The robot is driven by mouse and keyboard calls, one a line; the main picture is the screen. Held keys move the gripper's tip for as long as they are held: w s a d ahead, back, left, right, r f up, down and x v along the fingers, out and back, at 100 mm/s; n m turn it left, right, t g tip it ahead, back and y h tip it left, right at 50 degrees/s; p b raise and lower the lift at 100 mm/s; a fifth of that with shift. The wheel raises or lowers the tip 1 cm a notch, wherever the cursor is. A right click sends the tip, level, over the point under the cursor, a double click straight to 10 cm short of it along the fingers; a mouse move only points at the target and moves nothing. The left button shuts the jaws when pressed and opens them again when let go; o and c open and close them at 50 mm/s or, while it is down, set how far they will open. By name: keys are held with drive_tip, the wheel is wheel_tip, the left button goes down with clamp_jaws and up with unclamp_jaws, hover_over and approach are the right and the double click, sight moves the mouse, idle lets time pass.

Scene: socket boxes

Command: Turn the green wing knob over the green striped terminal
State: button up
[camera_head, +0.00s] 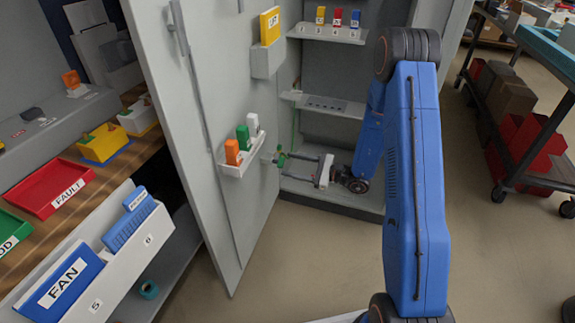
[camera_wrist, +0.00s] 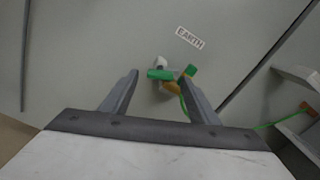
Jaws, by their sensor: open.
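The green wing knob (camera_wrist: 158,74) is on the grey cabinet door in the wrist view, below a label reading EARTH (camera_wrist: 189,38). A whitish round part shows just above it. A green and yellow piece (camera_wrist: 188,72) lies beside it on the right, and a yellow-orange part shows just below; I cannot tell which of these is the terminal. My gripper (camera_wrist: 159,77) is open, its two fingers pointing at the door with the knob between their tips in the picture. The right finger partly covers the green and yellow piece. In the head view my gripper (camera_head: 284,164) is close to the green knob (camera_head: 280,158); contact is unclear.
A white door holder (camera_head: 236,170) with orange, green and white items is just left of the knob. Cabinet shelves (camera_head: 325,104) stand behind my arm. A green wire (camera_wrist: 283,119) shows at the right in the wrist view. Red and green trays lie on the left bench.

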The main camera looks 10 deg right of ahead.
drive_tip(key=v, duration=1.5)
drive_tip(key=shift+f, duration=0.1)
